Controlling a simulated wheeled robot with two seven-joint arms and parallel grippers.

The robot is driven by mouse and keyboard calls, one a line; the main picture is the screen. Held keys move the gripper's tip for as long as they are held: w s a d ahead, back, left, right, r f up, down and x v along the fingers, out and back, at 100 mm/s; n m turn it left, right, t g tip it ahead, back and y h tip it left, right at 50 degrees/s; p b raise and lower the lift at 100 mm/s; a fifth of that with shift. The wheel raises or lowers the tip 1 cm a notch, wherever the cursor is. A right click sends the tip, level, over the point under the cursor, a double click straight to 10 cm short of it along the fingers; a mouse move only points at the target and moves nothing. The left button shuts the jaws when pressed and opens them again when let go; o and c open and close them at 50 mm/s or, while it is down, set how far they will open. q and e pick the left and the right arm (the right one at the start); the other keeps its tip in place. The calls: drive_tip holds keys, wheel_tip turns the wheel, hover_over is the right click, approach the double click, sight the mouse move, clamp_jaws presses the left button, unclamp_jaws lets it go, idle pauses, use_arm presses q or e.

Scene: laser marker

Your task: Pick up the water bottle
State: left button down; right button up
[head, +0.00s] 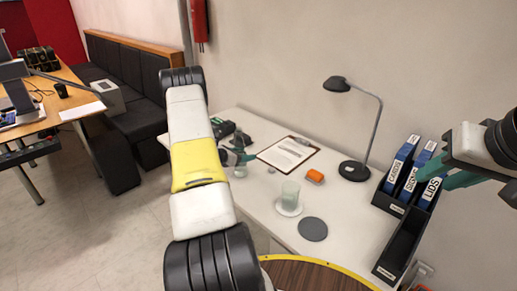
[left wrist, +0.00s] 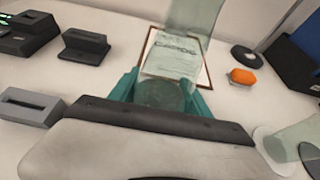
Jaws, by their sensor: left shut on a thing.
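The water bottle is a clear, greenish, see-through bottle (left wrist: 165,92) in the left wrist view. It stands between the teal fingers of my left gripper (left wrist: 162,96), which is shut on it. In the head view my left gripper (head: 236,157) is over the left part of the white table, near the clipboard, and my arm hides much of that area. I cannot tell whether the bottle's base touches the table. My right gripper (head: 456,172) is at the right edge, in front of the binders, with its teal fingers apart and nothing seen between them.
A clipboard (head: 286,152) lies behind the bottle. A frosted cup (head: 290,194) on a white coaster, a grey disc (head: 313,229), an orange object (head: 315,176) and a black lamp (head: 354,171) stand to the right. Blue binders (head: 401,165) sit in a black holder. Dark devices (left wrist: 85,46) lie left.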

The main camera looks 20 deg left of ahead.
sight(244, 147)
use_arm(q)
drive_tip(key=shift+r, duration=0.15)
drive_tip(key=shift+r, duration=1.75)
drive_tip(key=s+d+r, duration=0.1)
drive_tip(key=s+d, duration=0.1)
drive_tip(key=s, duration=1.3)
drive_tip(key=shift+s+d, duration=0.25)
drive_tip(key=shift+s, duration=0.1)
drive_tip(key=shift+r, duration=0.1)
